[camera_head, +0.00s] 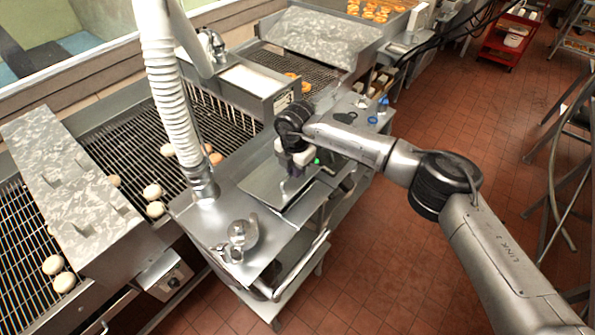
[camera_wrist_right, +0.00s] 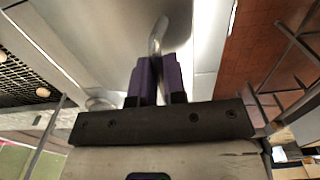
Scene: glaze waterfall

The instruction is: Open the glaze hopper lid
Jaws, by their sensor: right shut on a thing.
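The glaze hopper lid (camera_head: 268,184) is a flat steel plate on the steel machine in the middle of the head view. It looks closed, lying level. My right gripper (camera_head: 292,170) is over the lid's far right part and hides some of it. In the right wrist view, the purple fingers of the right gripper (camera_wrist_right: 158,78) are close together on a curved metal handle (camera_wrist_right: 159,36). The handle stands against a broad steel surface, the lid (camera_wrist_right: 105,35). The exact contact between fingers and handle is partly hidden.
A wire conveyor (camera_head: 130,140) with pale doughnuts runs at left. The red tiled floor (camera_head: 440,115) at right is largely open.

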